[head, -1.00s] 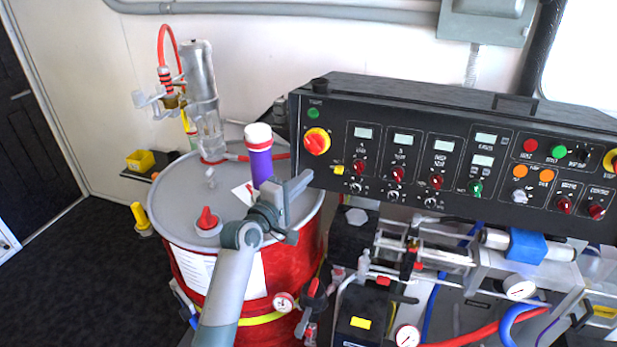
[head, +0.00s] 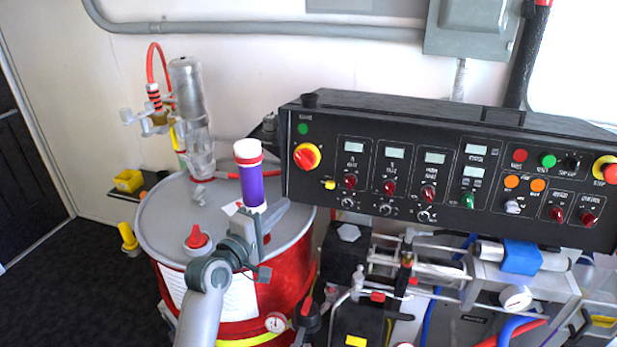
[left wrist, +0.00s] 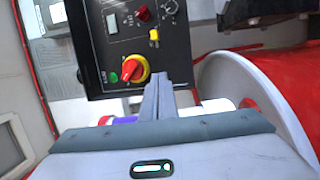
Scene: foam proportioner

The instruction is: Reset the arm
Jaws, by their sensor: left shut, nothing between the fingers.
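My left gripper (head: 274,215) reaches in from the lower left in the head view, above the front right part of the red drum's (head: 285,262) grey lid. It is shut and empty. In the picture it overlaps the base of the purple cylinder (head: 250,187) with a white and red top; I cannot tell whether they touch. In the left wrist view the shut fingers (left wrist: 158,88) point toward the black control panel (left wrist: 125,40), near its red and yellow rotary switch (left wrist: 132,72). My right gripper is in neither view.
The control panel (head: 400,150) stands right of the drum, with pipes and gauges below it. A clear pump tube with a metal cylinder (head: 187,92) rises at the lid's back. A red cap (head: 197,238) sits on the lid. Dark floor (head: 75,270) is open at left.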

